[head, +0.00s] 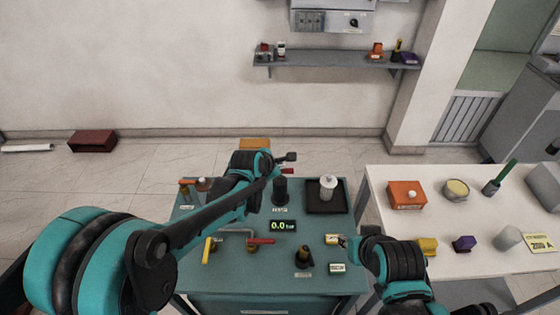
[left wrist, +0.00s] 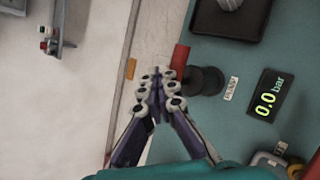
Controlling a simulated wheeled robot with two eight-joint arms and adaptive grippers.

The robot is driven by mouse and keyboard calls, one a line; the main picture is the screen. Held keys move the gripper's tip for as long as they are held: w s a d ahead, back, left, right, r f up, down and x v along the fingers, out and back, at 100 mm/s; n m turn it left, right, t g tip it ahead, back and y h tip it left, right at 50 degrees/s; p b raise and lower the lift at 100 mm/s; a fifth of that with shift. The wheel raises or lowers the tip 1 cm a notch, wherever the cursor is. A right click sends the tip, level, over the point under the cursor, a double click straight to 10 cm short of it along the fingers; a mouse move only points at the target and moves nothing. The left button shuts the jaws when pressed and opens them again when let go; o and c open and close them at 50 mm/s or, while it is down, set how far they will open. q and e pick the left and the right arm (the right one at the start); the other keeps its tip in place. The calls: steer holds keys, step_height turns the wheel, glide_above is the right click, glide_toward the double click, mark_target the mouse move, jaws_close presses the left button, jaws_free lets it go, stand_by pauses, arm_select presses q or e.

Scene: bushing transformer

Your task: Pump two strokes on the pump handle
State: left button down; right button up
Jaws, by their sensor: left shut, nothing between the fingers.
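The pump (head: 280,190) is a black upright cylinder at the back of the teal table, with a PUMP label in front. Its red handle grip (head: 287,171) shows just above it, and also in the left wrist view (left wrist: 180,58). My left gripper (head: 289,157) is shut and empty at the handle's far side. In the left wrist view its closed fingertips (left wrist: 158,76) are beside the red grip; I cannot tell whether they touch it. The display (head: 283,226) reads 0.0 bar. My right gripper (head: 344,241) is low at the table's right; its fingers are too small to judge.
A black tray (head: 327,207) with a white ribbed part stands right of the pump. Yellow and red valve levers (head: 261,241) and a brass-topped fitting (head: 304,257) are nearer. A white table (head: 430,214) with loose parts stands at the right.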

stand_by(0.5)
arm_select(q)
steer(key=shift+f+b, duration=0.45)
steer(key=shift+f, duration=0.05)
steer(key=shift+r, duration=0.15)
steer(key=shift+r+p, duration=0.35)
step_height(320, 180, up, 6)
steer(key=p, duration=0.4)
steer(key=shift+p, duration=0.3)
